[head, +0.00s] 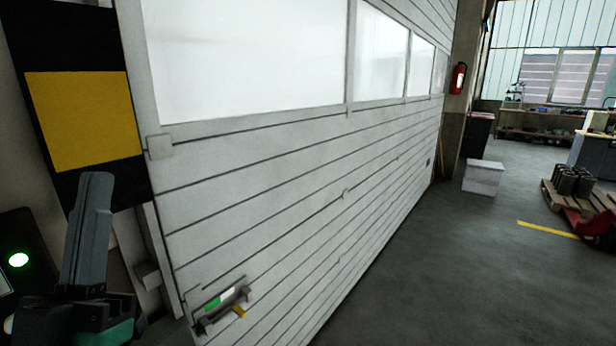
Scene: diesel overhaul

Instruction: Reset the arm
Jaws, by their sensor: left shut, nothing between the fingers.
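My left gripper (92,205) shows at the lower left, pointing up, with its dark grey fingers together and nothing between them. It is in front of the left edge of a white sectional door, apart from the door handle as seen here. Part of my arm with a teal patch shows below it. My right gripper is not in the view.
The white sectional door (300,180) with windows fills the middle. A handle with a green mark (222,300) sits low on it. A green light (18,260) glows at far left. A white box (483,178) and loaded pallet (560,203) stand right; grey floor between is clear.

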